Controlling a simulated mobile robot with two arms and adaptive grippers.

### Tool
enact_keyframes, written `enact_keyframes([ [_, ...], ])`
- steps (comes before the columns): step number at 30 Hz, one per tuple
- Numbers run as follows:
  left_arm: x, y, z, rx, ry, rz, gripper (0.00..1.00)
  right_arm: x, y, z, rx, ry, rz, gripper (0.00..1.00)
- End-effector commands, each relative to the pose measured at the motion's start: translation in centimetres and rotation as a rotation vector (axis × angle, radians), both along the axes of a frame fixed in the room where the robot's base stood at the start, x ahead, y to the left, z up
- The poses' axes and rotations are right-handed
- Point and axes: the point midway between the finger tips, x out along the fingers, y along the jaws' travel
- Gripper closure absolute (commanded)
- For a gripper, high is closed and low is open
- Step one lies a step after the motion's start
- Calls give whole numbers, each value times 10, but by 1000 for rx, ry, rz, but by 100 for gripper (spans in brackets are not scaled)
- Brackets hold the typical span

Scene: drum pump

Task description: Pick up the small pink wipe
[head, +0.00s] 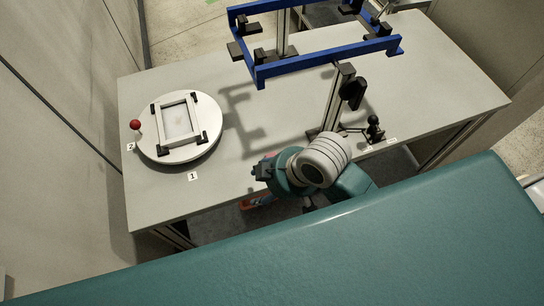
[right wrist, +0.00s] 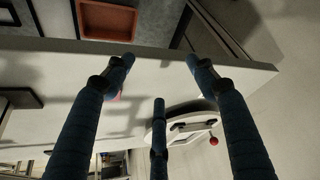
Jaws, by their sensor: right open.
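A small patch of pink, likely the pink wipe (right wrist: 117,96), shows behind the left finger in the right wrist view. It is mostly hidden, and I cannot tell whether the finger touches it. In the head view a sliver of pink (head: 268,156) shows beside my right gripper (head: 259,171), at the table's near edge. The right gripper is open, its dark fingers spread apart with nothing between the tips in the right wrist view (right wrist: 160,70). My left gripper is not in view.
The grey table (head: 240,165) carries a white turntable (head: 155,153) with a square frame and a red knob (head: 135,125) at the left. A blue frame (head: 310,68) on posts stands at the back. A reddish tray (right wrist: 107,20) shows in the right wrist view. The table's left front is clear.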

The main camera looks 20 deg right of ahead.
Motion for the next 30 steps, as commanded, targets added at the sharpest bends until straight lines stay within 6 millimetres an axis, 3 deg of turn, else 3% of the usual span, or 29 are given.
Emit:
enact_keyframes([
  [6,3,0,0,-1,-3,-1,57,27,38,20,-62,-63,382,43],
  [9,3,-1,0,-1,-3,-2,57,39,42,28,-139,-76,611,43],
  [11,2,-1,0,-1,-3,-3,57,47,37,32,-199,-72,744,43],
  [15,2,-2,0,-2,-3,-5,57,66,7,44,-332,-27,982,43],
  [21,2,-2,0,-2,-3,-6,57,86,-37,65,-441,53,1148,43],
  [24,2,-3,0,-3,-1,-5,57,90,-49,71,-460,77,1181,43],
  [30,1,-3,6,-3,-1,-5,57,89,-53,50,-465,93,1196,43],
])
